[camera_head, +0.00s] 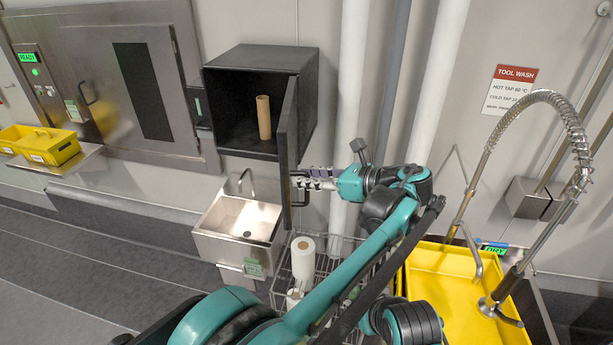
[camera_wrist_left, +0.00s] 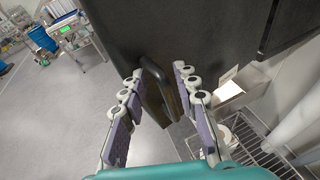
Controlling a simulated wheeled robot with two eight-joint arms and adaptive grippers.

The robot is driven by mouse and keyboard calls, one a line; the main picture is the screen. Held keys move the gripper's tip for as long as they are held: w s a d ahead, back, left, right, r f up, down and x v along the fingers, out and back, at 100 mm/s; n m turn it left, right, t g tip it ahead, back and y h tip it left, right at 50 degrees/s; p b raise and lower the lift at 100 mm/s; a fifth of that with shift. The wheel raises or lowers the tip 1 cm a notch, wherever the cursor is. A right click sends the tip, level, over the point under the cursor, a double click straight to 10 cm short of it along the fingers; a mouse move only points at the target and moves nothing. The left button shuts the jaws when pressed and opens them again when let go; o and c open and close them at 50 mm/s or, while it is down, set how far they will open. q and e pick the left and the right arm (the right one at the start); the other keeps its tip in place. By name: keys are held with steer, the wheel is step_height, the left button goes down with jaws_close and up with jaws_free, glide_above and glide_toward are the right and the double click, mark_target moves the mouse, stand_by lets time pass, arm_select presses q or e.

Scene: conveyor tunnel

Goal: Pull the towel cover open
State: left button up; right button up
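The towel cover is the dark door (camera_head: 288,130) of a black wall box (camera_head: 260,57). In the head view it stands swung out from the box, seen nearly edge-on, and the inside of the box shows. Its black handle (camera_head: 303,190) is on the right-hand face of the door. My left gripper (camera_head: 298,179) is at this handle. In the left wrist view the handle (camera_wrist_left: 154,84) lies between the fingers of the left gripper (camera_wrist_left: 160,71), which stand apart with gaps beside it. The door face (camera_wrist_left: 190,30) fills the top there. My right gripper does not show.
A brown cardboard tube (camera_head: 263,117) stands inside the box. A steel sink (camera_head: 238,228) is below. A wire rack (camera_head: 336,247) holds a white roll (camera_head: 303,258). White pipes (camera_head: 349,100) run behind my gripper. A yellow basin (camera_head: 450,290) with a sprayer tap is at right.

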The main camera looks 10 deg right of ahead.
arm_select(q)
steer(key=d+p, duration=0.2)
steer(key=d, duration=0.6)
steer(key=shift+d+p, duration=0.35)
steer(key=shift+d, duration=0.05)
stand_by(0.3)
steer(key=shift+s, duration=0.1)
stand_by(0.4)
